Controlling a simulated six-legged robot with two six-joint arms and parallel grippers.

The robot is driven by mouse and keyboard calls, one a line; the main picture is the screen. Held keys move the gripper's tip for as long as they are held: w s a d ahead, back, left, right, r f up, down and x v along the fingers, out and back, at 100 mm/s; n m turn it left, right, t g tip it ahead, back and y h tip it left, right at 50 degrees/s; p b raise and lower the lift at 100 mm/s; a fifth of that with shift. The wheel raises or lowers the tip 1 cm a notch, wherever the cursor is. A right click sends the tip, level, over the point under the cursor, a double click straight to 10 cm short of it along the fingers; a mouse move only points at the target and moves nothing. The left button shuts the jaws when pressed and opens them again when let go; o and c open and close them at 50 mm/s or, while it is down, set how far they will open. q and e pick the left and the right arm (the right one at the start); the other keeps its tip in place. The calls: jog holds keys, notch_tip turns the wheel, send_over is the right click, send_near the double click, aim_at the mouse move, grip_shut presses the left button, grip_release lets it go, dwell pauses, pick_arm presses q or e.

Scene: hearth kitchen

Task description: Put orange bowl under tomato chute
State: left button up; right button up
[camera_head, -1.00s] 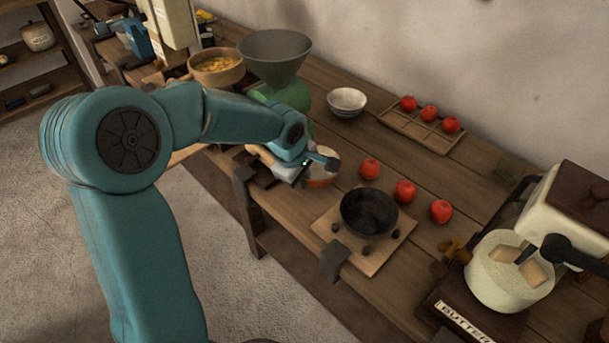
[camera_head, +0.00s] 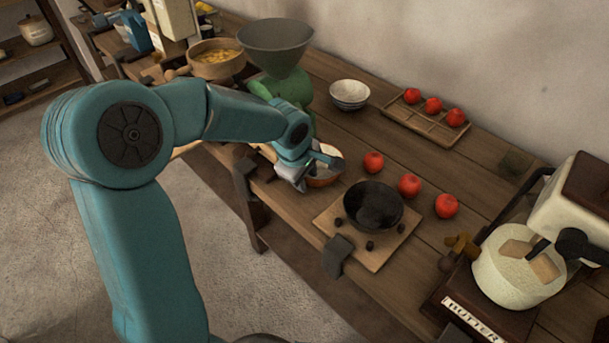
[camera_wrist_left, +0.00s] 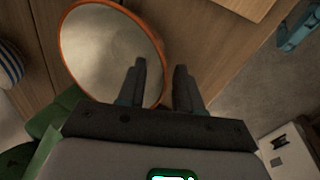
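The orange bowl (camera_head: 322,181), pale inside with an orange rim, stands on the bench, partly hidden behind my left gripper (camera_head: 318,164). In the left wrist view the bowl (camera_wrist_left: 105,50) lies left of centre. My left gripper (camera_wrist_left: 161,82) is open there. One finger is over the bowl's inside and the other outside it, with the rim between them; I cannot tell if they touch it. A green machine with a grey funnel (camera_head: 276,45) stands behind the gripper; its green body (camera_head: 288,88) is partly hidden by my arm. Which part is the tomato chute is unclear. My right gripper is not in view.
A black bowl (camera_head: 372,204) on a wooden board (camera_head: 333,217) is just right of the orange bowl. Several tomatoes lie nearby, some in a wooden tray (camera_head: 398,125). A striped white bowl (camera_head: 349,94) stands behind. A cream butter machine (camera_head: 518,270) is at right.

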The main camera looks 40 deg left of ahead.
pick_arm(q)
jog(key=shift+r+p, duration=0.35)
jog(key=shift+r, duration=0.15)
jog(key=p+v, duration=0.1)
jog(key=v, duration=1)
jog(key=shift+r, duration=0.2)
jog(key=shift+s+a, duration=0.1)
